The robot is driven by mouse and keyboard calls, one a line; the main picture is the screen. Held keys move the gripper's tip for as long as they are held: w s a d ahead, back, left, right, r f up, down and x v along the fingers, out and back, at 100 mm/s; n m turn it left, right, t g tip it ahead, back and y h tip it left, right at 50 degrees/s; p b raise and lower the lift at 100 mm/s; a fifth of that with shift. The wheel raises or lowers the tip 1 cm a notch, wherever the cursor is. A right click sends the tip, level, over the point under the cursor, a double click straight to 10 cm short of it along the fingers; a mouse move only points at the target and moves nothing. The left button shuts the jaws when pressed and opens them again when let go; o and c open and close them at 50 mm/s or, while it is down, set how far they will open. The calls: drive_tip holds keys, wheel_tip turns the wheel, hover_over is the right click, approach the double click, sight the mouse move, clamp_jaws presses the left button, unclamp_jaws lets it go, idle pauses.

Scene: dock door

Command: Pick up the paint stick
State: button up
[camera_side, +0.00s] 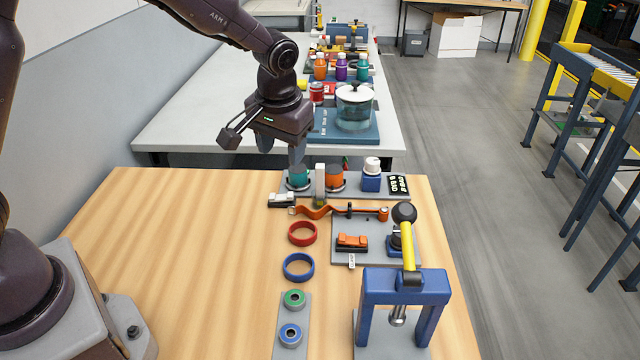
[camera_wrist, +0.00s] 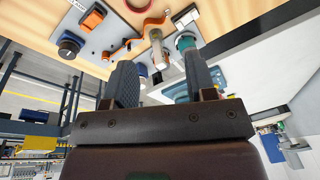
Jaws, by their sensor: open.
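A pale, narrow upright piece that looks like the paint stick (camera_side: 320,180) stands between a teal cup (camera_side: 298,179) and an orange cup (camera_side: 334,179) on a grey plate. In the wrist view a pale stick (camera_wrist: 155,42) appears between my fingers in the picture, beside the teal cup (camera_wrist: 185,41). My gripper (camera_side: 282,148) is open and empty, fingers pointing down, above and slightly left of the stick in the side view. The fingers also show in the wrist view (camera_wrist: 158,62), apart from the stick. The stick's lower end is not clear.
A blue block with a white cap (camera_side: 371,175) and a black label stand right of the cups. A wavy orange bar (camera_side: 335,211), red ring (camera_side: 302,233), blue ring (camera_side: 298,267) and blue frame (camera_side: 405,288) lie nearer. The wooden table's left side (camera_side: 190,260) is clear.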

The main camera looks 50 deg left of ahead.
sight(320, 165)
drive_tip(key=w+f+n+t+y, duration=0.1)
drive_tip(key=w+f+n+t, duration=0.1)
drive_tip(key=w+n, duration=0.5)
drive_tip(key=w+a+f, duration=0.1)
drive_tip(key=f, duration=0.1)
drive_tip(key=w+a+f+m, duration=0.1)
drive_tip(key=w+f, duration=0.1)
drive_tip(key=w+a+f+m, duration=0.1)
drive_tip(key=f, duration=0.1)
drive_tip(key=shift+w+f, duration=0.2)
drive_tip(key=shift+f, duration=0.2)
drive_tip(key=shift+a+x, duration=0.1)
drive_tip(key=shift+x, duration=1.3)
drive_tip(key=shift+a+x, duration=0.15)
drive_tip(key=shift+x, duration=1.25)
drive_tip(key=shift+w+r, duration=0.1)
clamp_jaws()
